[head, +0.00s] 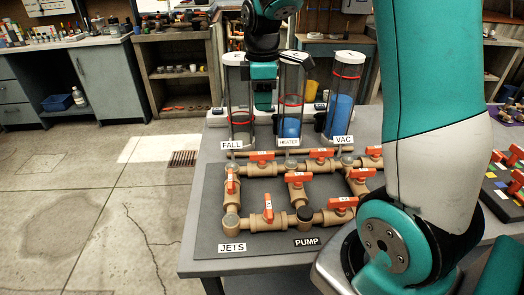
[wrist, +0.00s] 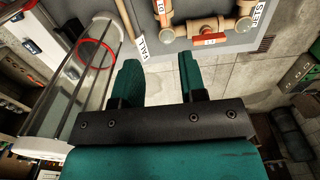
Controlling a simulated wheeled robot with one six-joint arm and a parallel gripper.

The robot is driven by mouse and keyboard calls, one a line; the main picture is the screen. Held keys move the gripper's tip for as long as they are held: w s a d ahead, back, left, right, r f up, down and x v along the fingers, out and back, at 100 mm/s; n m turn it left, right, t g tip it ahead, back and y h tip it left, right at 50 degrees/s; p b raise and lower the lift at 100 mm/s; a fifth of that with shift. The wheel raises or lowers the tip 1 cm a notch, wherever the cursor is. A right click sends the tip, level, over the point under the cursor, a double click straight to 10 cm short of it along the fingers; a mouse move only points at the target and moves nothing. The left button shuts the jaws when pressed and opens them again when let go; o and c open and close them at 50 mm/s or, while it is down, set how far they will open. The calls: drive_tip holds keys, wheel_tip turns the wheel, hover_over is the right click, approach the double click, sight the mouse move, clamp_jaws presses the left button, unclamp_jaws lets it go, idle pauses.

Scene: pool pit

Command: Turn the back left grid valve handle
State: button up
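The grid of tan pipes with orange handles lies on a dark board on the table. The back left valve handle (head: 262,157) is an orange bar in the grid's back row, between the FALL and HEATER labels. It seems to show at the top edge of the wrist view (wrist: 162,10). The left side handle (head: 231,182) is nearer the front and shows in the wrist view (wrist: 208,40). My gripper (head: 264,108) hangs above and behind the back row, apart from the handles. In the wrist view its two teal fingers (wrist: 158,68) are spread with nothing between them.
Clear tubes with red rings stand behind the grid: the FALL tube (head: 240,105), the HEATER tube (head: 291,100) and the VAC tube (head: 343,95). Other orange handles (head: 268,210) sit close by. The floor at left is clear.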

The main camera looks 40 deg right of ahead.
sight(262, 153)
wheel_tip(262, 153, down, 16)
drive_tip(key=shift+a+f+p, duration=0.1)
drive_tip(key=shift+f+p, duration=0.1)
drive_tip(key=shift+p, duration=0.25)
clamp_jaws()
